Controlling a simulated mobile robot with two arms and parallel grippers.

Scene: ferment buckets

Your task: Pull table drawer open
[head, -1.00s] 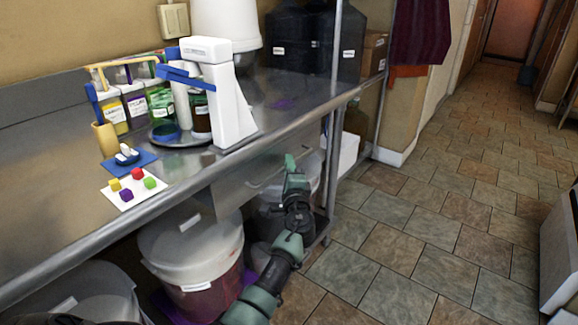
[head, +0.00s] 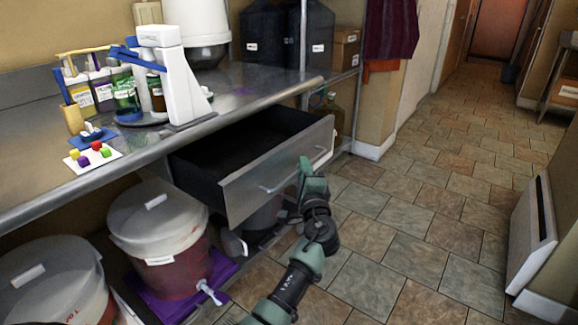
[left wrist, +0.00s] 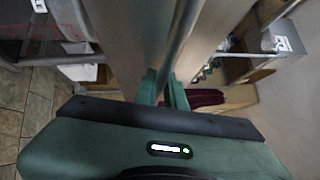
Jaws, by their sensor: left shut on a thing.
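The table drawer is pulled well out from under the steel counter. Its steel front (head: 245,195) faces the aisle, and its dark inside (head: 235,145) looks empty. My left gripper (head: 304,168) is shut on the drawer handle (head: 272,186) at its right part. In the left wrist view the green fingers (left wrist: 165,88) close around the handle bar (left wrist: 182,38), which runs up the picture along the drawer front (left wrist: 130,45). The fingertips partly hide the handle. My right gripper is not in view.
The counter (head: 140,150) holds a white device (head: 180,75), labelled bottles and a card with coloured cubes (head: 90,155). Lidded buckets (head: 160,225) stand below, one on a purple mat (head: 165,300). The tiled floor (head: 430,180) to the right is clear.

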